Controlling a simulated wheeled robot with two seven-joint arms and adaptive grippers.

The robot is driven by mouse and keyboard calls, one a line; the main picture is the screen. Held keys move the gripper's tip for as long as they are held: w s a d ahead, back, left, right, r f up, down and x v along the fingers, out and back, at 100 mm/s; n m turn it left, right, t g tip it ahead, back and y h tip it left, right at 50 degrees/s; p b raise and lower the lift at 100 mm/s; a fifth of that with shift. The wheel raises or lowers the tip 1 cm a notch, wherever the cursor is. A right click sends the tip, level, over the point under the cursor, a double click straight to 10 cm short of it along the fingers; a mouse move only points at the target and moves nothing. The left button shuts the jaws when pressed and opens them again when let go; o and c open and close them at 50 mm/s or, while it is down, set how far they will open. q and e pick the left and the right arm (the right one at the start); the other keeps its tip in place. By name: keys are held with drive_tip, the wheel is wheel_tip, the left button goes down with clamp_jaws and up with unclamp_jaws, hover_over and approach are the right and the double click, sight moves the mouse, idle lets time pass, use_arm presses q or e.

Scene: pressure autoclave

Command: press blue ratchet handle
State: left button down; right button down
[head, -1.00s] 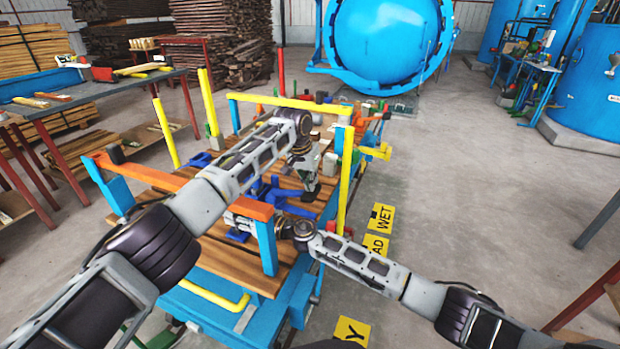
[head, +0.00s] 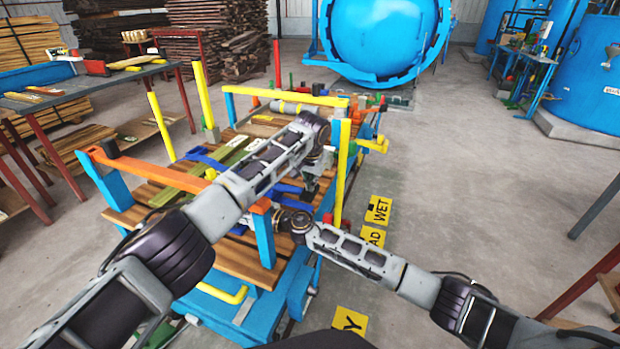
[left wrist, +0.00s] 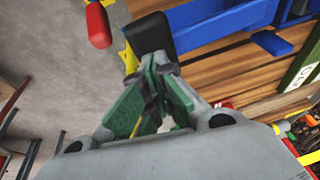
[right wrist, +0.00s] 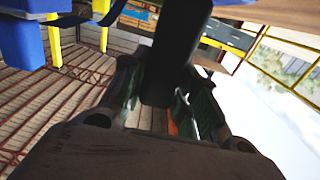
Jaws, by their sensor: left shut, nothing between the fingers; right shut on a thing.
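Blue ratchet parts (head: 287,190) show on the cart's wooden deck, partly hidden by my arms. In the left wrist view a blue bar (left wrist: 222,24) ends at a black block (left wrist: 150,35); I take it for the handle but cannot be sure. My left gripper (head: 311,188) points down near the deck's right edge. Its green fingertips (left wrist: 155,75) are shut and empty, right by the black block; whether they touch it I cannot tell. My right gripper (right wrist: 160,95) is shut on a black bar (right wrist: 178,45). In the head view it is mostly hidden behind the left arm and cart frame.
An orange rail (head: 150,172), a blue and yellow rail (head: 285,96) and a yellow post (head: 343,175) stand around the deck. A long green piece (head: 222,166) lies on it. A workbench (head: 100,88) is at left.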

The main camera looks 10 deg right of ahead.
sight(315, 190)
use_arm(q)
drive_tip(key=shift+s+d+f+t+y, duration=0.15)
drive_tip(key=shift+f+t+y, duration=0.15)
drive_tip(key=shift+f, duration=0.2)
drive_tip(key=shift+s+d+f+t+y, duration=0.1)
drive_tip(key=shift+d+f+t+y, duration=0.1)
drive_tip(key=shift+f+y, duration=0.25)
drive_tip(key=shift+s+d+f+t+y, duration=0.15)
drive_tip(key=shift+f+t+y, duration=0.1)
drive_tip(key=shift+f, duration=0.3)
use_arm(e)
drive_tip(key=shift+f, duration=0.1)
use_arm(q)
drive_tip(key=shift+f+m, duration=0.1)
drive_tip(key=shift+m, duration=0.2)
drive_tip(key=shift+a+f+t+y, duration=0.1)
drive_tip(key=shift+f+t+y, duration=0.15)
drive_tip(key=shift+y, duration=0.15)
drive_tip(key=shift+w+a+f, duration=0.1)
drive_tip(key=shift+w+a, duration=0.05)
drive_tip(key=shift+a, duration=0.05)
use_arm(e)
drive_tip(key=shift+d, duration=0.1)
